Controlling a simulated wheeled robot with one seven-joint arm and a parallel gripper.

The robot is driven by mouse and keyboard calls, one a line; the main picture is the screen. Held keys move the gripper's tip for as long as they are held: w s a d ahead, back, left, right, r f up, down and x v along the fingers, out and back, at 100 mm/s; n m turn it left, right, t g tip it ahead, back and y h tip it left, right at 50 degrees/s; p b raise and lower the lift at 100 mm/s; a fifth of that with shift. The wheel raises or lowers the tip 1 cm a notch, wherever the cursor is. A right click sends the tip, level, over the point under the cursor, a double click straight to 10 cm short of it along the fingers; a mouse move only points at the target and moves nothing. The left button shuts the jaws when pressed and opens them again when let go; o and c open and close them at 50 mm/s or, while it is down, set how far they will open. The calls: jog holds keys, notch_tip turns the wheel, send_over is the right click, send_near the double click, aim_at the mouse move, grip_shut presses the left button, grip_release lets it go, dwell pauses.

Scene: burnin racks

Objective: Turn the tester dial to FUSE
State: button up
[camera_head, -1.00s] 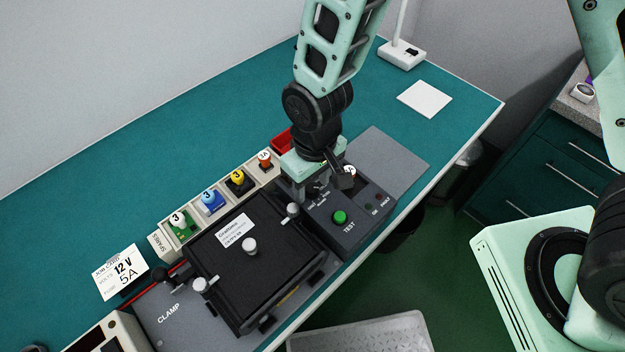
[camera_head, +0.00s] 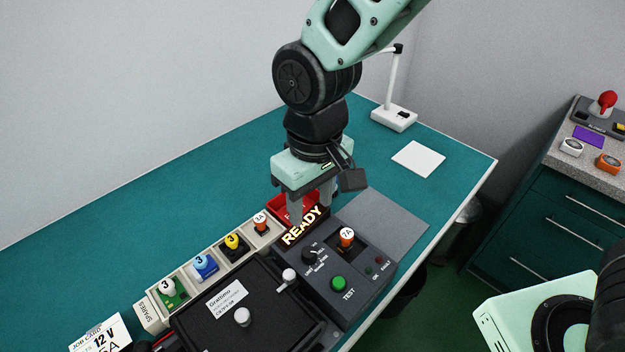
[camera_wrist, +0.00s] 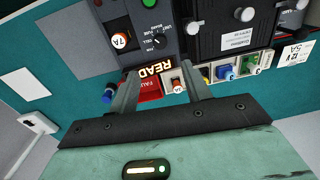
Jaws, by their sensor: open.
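The tester (camera_head: 356,291) is a dark grey box on the bench with a green TEST button (camera_head: 338,284). Its black dial (camera_head: 311,257) has small printed labels around it, too small to read surely here. The dial also shows in the wrist view (camera_wrist: 158,41); which label it points to I cannot tell. My gripper (camera_head: 310,212) is open and empty, raised above the back of the tester, behind and clear of the dial. In the wrist view its fingers (camera_wrist: 160,80) stand apart. A lit READY sign (camera_head: 303,227) shows below it.
A red bin (camera_head: 287,206) lies behind the tester. A spares rack (camera_head: 152,307) and a black clamp fixture (camera_head: 257,318) stand to the left. A grey mat (camera_head: 388,222) to the right is bare.

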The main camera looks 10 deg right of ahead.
notch_tip(320, 180, up, 5)
jog(key=shift+w+d+f, duration=0.1)
dwell(0.5)
jog(key=s+d+n, duration=0.1)
jog(key=s+d, duration=0.6)
jog(key=s, duration=0.5)
jog(key=shift+d+f+b, duration=0.15)
jog(key=shift+d+b, duration=0.05)
jog(key=shift+b, duration=0.1)
jog(key=shift+w, duration=0.1)
dwell(0.8)
